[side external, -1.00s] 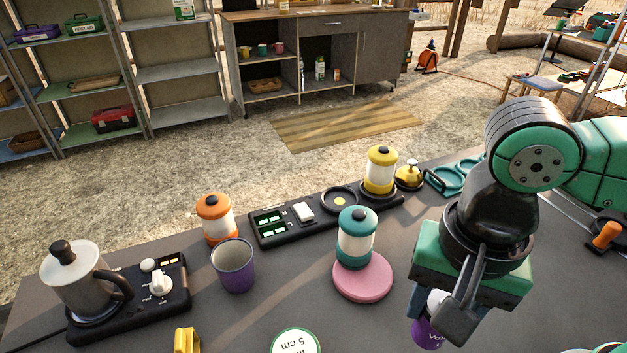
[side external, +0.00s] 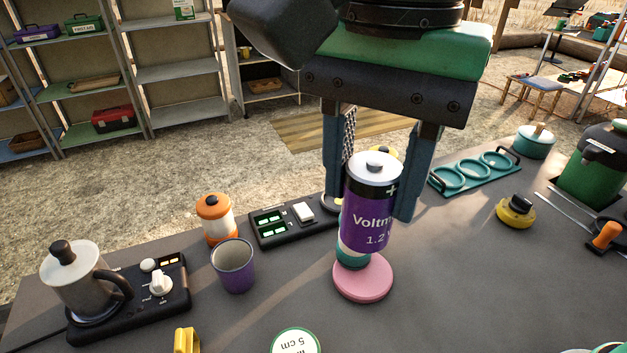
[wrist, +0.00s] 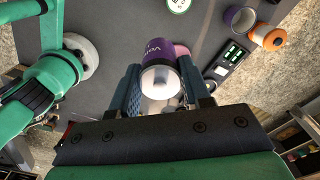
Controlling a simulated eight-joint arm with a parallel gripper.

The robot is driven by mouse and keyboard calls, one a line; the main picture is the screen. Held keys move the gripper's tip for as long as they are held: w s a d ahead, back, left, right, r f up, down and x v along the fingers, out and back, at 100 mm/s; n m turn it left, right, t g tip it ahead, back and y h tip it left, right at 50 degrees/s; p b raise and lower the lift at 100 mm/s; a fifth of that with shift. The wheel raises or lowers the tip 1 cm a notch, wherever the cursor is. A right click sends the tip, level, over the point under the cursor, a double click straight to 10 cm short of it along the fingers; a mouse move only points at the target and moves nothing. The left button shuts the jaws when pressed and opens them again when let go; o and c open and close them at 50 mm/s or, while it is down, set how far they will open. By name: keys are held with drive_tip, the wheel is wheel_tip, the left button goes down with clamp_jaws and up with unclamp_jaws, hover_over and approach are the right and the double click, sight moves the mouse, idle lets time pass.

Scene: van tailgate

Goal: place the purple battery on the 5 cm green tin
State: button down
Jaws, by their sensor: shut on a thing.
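The purple battery (side external: 368,212) has a white top and "Volt" lettering. It is upright between the two fingers of my gripper (side external: 375,170), which is shut on it and holds it up above the table. The battery also shows in the wrist view (wrist: 154,55) between the fingers. The tin marked "5 cm" (side external: 296,342) has a white top with a green rim and is cut off by the bottom edge of the side view. In the wrist view the tin (wrist: 178,4) is at the top edge. The tin's top looks bare.
A pink disc (side external: 363,280) bears a teal lantern, mostly hidden behind the battery. A purple cup (side external: 233,266), an orange lantern (side external: 215,218), a black charger (side external: 285,220) and a moka pot (side external: 80,278) stand to the left. A yellow object (side external: 186,341) is left of the tin.

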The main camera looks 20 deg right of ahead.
drive_tip(key=w+a, duration=0.2)
drive_tip(key=a, duration=0.2)
hover_over(295, 351)
drive_tip(key=shift+m, duration=0.3)
wheel_tip(295, 351, down, 19)
drive_tip(key=shift+f, duration=0.1)
drive_tip(key=shift+f, duration=0.15)
drive_tip(key=shift+c, duration=2)
unclamp_jaws()
